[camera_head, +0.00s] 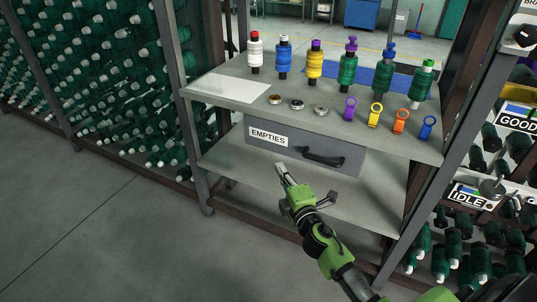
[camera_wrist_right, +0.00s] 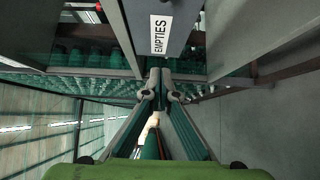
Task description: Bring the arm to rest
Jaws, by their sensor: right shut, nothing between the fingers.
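My right arm reaches in from the bottom right of the head view, with green and black links. Its gripper (camera_head: 283,172) is shut and empty, in front of the shelf unit and just below and in front of the grey EMPTIES drawer (camera_head: 345,173). In the right wrist view the fingertips (camera_wrist_right: 160,78) meet just under the EMPTIES label (camera_wrist_right: 161,34). The gripper appears apart from the drawer, which is closed. My left gripper is not in view.
The shelf top (camera_head: 238,100) holds several coloured thread spools at its back, three small round pieces (camera_head: 297,104) and several coloured ringed tags (camera_head: 375,115). The floor (camera_head: 110,235) at left is clear.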

